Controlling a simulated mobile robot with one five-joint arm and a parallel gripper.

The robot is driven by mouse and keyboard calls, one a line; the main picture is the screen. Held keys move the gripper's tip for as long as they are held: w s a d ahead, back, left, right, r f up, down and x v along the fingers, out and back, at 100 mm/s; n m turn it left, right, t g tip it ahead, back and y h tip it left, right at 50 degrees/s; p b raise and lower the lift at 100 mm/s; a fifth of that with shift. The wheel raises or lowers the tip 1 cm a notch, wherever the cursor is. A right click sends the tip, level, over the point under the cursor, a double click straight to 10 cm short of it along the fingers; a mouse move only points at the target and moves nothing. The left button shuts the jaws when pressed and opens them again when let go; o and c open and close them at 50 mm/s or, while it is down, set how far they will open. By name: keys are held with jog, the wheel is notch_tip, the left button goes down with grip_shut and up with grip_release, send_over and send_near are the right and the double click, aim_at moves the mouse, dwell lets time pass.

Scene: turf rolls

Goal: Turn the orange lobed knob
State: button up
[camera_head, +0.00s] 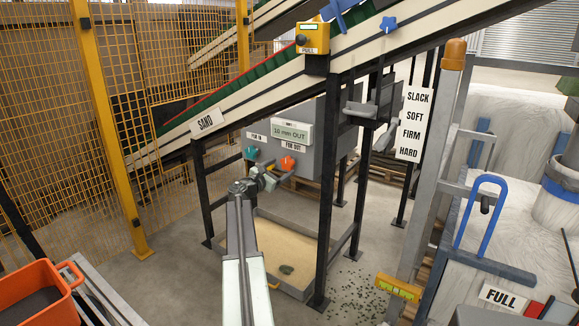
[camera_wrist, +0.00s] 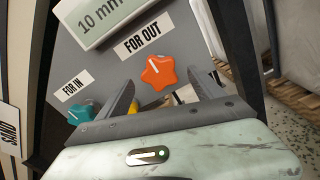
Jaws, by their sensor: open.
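The orange lobed knob (camera_wrist: 159,72) is on a grey panel, below a "FOR OUT" label (camera_wrist: 142,37). It has a white pointer line. In the head view the orange knob (camera_head: 288,163) is on the box under the conveyor. My gripper (camera_wrist: 162,93) is open, its two fingers spread on either side below the knob in the wrist view. The gripper (camera_head: 268,176) also shows just below and left of the knob in the head view. No contact with the knob is visible. A teal knob (camera_head: 251,153) sits to the left, under "FOR IN" (camera_wrist: 75,86).
A display (camera_head: 292,132) reading "10 mm OUT" is above the knobs. Dark frame posts (camera_head: 327,200) stand right of the panel. A sand tray (camera_head: 300,243) lies on the floor below. The sloping conveyor (camera_head: 250,100) passes overhead.

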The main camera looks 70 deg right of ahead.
aim_at(286, 165)
jog(key=x, duration=0.6)
jog(key=shift+c, duration=0.4)
jog(key=c, duration=1)
jog(key=shift+s+d, duration=0.1)
jog(key=shift+d, duration=0.25)
jog(key=c, duration=0.3)
jog(key=shift+a, duration=0.35)
